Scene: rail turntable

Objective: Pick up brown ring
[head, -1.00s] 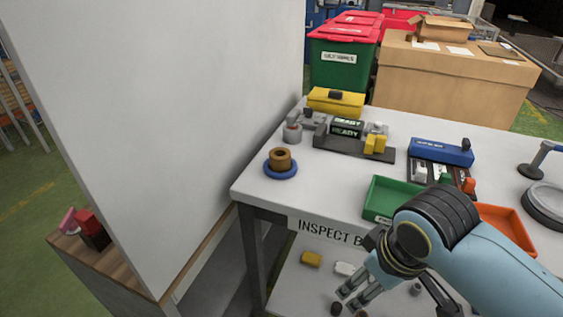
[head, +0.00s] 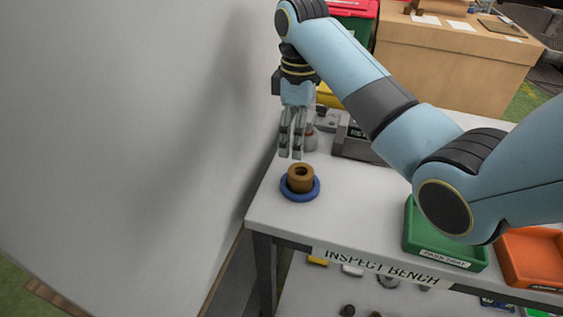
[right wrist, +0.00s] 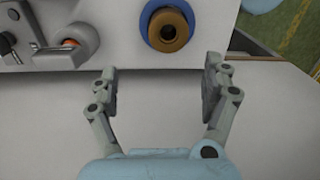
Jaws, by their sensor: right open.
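The brown ring (head: 300,179) sits on a blue round base (head: 301,194) at the left corner of the bench. It also shows in the right wrist view (right wrist: 182,31), upper right, with a dark hole in its middle. My right gripper (head: 291,152) points down just behind the ring and above it in the head view. In the right wrist view its two fingers (right wrist: 160,82) are apart with nothing between them, and the ring lies beyond the fingertips. My left gripper is not in view.
A white wall panel (head: 120,130) stands close along the bench's left side. A green tray (head: 440,245) and an orange tray (head: 535,258) lie to the right. A grey fixture (head: 352,143) stands behind the ring. The bench top (head: 360,195) between ring and green tray is clear.

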